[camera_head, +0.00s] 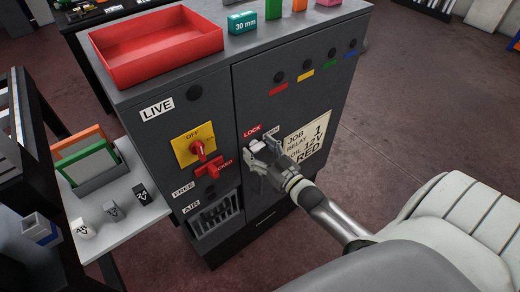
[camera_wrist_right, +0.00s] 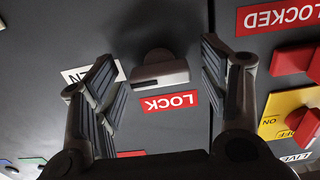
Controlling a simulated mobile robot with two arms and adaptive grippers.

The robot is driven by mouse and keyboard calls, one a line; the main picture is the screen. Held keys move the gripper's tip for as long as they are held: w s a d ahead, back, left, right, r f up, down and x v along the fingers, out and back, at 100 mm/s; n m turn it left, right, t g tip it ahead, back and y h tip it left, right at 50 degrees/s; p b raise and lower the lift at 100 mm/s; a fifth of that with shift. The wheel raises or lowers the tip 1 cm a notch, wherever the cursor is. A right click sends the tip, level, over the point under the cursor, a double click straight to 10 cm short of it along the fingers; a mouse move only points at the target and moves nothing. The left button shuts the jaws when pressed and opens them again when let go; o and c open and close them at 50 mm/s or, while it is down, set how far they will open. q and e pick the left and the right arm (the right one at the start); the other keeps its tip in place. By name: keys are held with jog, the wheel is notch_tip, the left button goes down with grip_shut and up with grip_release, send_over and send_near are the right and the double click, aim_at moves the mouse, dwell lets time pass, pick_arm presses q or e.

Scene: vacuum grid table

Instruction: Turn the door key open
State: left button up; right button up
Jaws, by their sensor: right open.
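My right gripper (camera_head: 258,160) is in front of the cabinet door (camera_head: 272,105), its fingers spread apart. In the right wrist view my right gripper (camera_wrist_right: 160,82) has the dark grey door key (camera_wrist_right: 158,72) between its open fingers, with a gap on both sides. The key is a short bar standing out from a round base. A red LOCK label (camera_wrist_right: 170,101) is beside the key, and a white label ending in N (camera_wrist_right: 88,74) is partly covered by a finger. In the head view the gripper hides the key. My left gripper does not show.
A yellow OFF/ON switch plate (camera_head: 193,145) with a red handle and a red LOCKED piece (camera_head: 213,168) are left of the door. A job card (camera_head: 305,140) is right of my gripper. A red tray (camera_head: 158,50) stands on top. A side shelf (camera_head: 110,205) holds several small items.

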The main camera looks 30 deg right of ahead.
jog(key=c, duration=1)
jog(key=shift+n, duration=0.6)
jog(key=o, duration=1)
jog(key=s+d, duration=0.1)
jog(key=s, duration=1.1)
